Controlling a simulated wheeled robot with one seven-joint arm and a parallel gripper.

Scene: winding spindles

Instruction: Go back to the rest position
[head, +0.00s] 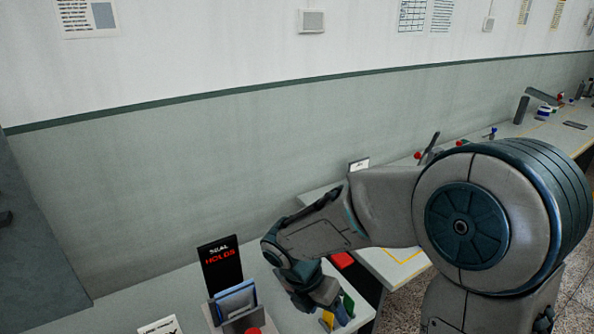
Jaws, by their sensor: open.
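My arm reaches from the right of the head view and bends down over the near table. My gripper (328,312) points down at the table's right part. It is open, but its fingertips are partly hidden by its own body. A yellow piece (327,320) and a green piece (348,304) show close beside it. I cannot tell whether they touch it. Nothing is clearly held.
A black sign (220,264) reading "SEAL HOLDS" stands left of my gripper, behind a blue panel (236,300) and a red button (253,331). A red block (342,260) lies behind my wrist. Another workbench (400,266) runs along the wall to the right.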

